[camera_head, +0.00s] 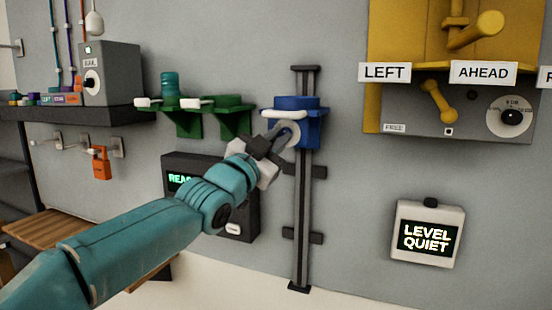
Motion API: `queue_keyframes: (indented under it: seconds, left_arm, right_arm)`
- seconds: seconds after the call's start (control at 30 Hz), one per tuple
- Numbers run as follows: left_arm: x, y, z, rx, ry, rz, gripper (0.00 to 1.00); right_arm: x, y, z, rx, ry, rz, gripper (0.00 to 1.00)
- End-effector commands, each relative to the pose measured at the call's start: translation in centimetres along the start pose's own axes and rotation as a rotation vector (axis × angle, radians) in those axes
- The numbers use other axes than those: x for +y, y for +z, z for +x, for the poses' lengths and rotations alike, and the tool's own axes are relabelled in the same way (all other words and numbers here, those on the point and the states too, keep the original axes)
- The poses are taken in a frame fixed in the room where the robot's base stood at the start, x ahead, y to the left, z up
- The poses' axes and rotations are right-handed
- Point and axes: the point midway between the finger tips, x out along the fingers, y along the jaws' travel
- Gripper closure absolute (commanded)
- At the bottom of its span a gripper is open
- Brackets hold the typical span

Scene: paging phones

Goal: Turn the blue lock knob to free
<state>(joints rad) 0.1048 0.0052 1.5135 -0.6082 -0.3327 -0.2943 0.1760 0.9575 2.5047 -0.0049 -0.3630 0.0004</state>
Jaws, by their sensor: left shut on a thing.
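A blue carriage (312,126) sits on a dark vertical rail on the grey wall. It has a white bar across its upper front. Its lock knob (291,138) shows as a pale round piece at its lower left, partly hidden by the fingers. My left gripper (281,135) reaches up from the lower left and is shut on the knob. The knob's exact turn angle cannot be told. My right gripper is not in view.
Two green brackets (235,120) stand left of the rail, one with a teal cylinder (169,84). A dark display box (239,222) is partly behind my arm. A yellow-and-grey lever panel (390,118) and a "LEVEL QUIET" box (427,259) are right.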

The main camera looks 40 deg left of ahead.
Motion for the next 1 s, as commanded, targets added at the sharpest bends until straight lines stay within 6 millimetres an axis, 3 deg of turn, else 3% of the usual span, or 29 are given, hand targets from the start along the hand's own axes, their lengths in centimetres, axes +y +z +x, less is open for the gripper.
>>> queue_keyframes:
  seconds: [0.03,0.1,0.27,1.0]
  left_arm:
    - [0.5,0.6,-0.3,0.009,-0.019,-0.043,1.00]
    - [0.5,0.5,-0.3,0.008,-0.043,-0.104,1.00]
    - [0.4,0.1,-0.1,0.006,-0.099,-0.243,1.00]
    - [0.3,-0.7,0.2,0.004,-0.369,-0.887,1.00]
  right_arm:
    - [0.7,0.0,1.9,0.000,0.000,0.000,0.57]
    - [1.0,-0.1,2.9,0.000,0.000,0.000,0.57]
    - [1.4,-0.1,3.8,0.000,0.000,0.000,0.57]
    - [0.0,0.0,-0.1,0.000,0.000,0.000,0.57]
